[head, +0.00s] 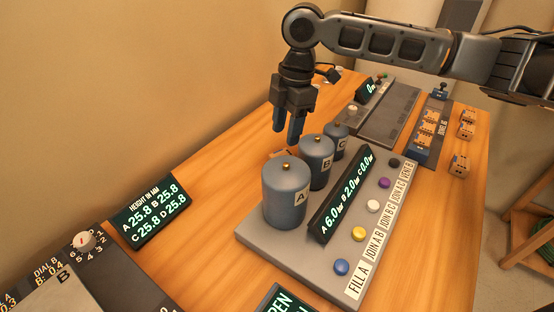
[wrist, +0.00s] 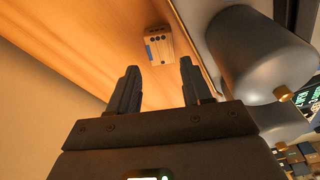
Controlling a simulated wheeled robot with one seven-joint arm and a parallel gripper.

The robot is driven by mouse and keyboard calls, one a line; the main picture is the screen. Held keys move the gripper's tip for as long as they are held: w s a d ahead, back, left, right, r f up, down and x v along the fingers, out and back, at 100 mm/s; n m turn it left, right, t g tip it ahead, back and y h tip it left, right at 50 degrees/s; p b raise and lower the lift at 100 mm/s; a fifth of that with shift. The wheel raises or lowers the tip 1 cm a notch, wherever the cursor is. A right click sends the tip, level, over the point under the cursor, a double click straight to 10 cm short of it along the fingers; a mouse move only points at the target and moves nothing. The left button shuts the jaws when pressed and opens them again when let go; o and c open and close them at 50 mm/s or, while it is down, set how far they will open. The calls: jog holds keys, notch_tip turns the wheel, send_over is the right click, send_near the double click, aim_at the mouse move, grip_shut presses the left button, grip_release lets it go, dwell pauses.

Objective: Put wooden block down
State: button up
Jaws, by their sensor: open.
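A small wooden block (wrist: 158,46) with dark dots and a blue patch rests on the table beyond my fingertips in the wrist view. In the head view only a bit of a block (head: 279,154) shows, behind canister A and below my gripper (head: 288,138). My gripper points down, its fingers apart with nothing between them; it also shows in the wrist view (wrist: 159,68). The block is clear of the fingers. More wooden blocks (head: 459,165) stand at the table's right, and several sit on a dark rack (head: 423,150).
Blue-grey canisters A (head: 286,200), B (head: 316,160) and C (head: 337,139) stand on a grey base (head: 262,238), close to my gripper. The base bears a display (head: 340,195) and coloured buttons. A height display (head: 150,214) stands at left. Bare table lies between it and the base.

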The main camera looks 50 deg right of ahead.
aim_at(283, 151)
jog(key=f, duration=0.4)
jog(key=a+f, duration=0.1)
jog(key=f, duration=0.1)
jog(key=shift+w+f+p, duration=0.1)
jog(key=shift+f+p, duration=0.2)
jog(key=shift+p, duration=0.1)
jog(key=shift+c, duration=0.2)
jog(key=c, duration=0.7)
